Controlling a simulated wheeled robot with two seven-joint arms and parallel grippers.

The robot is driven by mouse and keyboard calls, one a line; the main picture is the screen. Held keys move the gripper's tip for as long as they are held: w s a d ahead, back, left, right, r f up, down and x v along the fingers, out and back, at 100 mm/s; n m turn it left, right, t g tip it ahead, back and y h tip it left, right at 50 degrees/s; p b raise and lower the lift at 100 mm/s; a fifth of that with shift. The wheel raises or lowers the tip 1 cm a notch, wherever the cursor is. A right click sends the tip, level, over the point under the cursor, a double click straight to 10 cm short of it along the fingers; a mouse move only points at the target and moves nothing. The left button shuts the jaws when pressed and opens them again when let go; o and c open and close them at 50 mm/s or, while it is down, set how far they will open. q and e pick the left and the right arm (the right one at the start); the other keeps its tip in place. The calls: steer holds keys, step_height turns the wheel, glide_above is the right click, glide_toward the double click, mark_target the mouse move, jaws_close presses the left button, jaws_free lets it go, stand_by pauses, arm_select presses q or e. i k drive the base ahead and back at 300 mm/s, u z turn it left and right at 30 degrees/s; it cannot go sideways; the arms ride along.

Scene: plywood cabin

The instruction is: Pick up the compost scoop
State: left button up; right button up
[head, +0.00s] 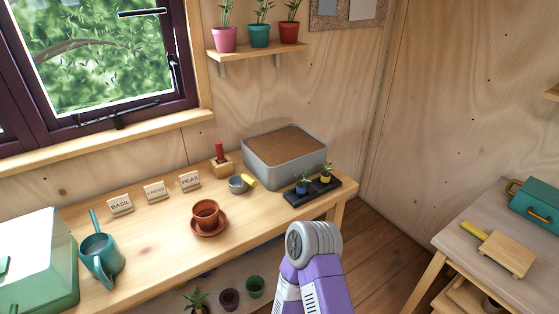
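A small grey metal scoop (237,185) with a yellow handle lies on the wooden bench (160,250), in front of a grey tub (285,175) of brown compost. Its handle points up and to the right. It looks like the compost scoop. Neither of my grippers shows in the head view. Only a purple and grey link of one of my arms stands at the bottom, right of centre, apart from the scoop.
A terracotta pot on a saucer (222,226) stands just in front of the scoop. A wooden block with a red-handled item (221,166) is behind it. A black tray (313,195) with two small plants is to its right. A watering can (102,260) stands at left.

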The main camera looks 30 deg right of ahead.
mark_target(239, 184)
steer(key=z, duration=2.25)
steer(key=i, duration=1.55)
steer(key=u, duration=3.25)
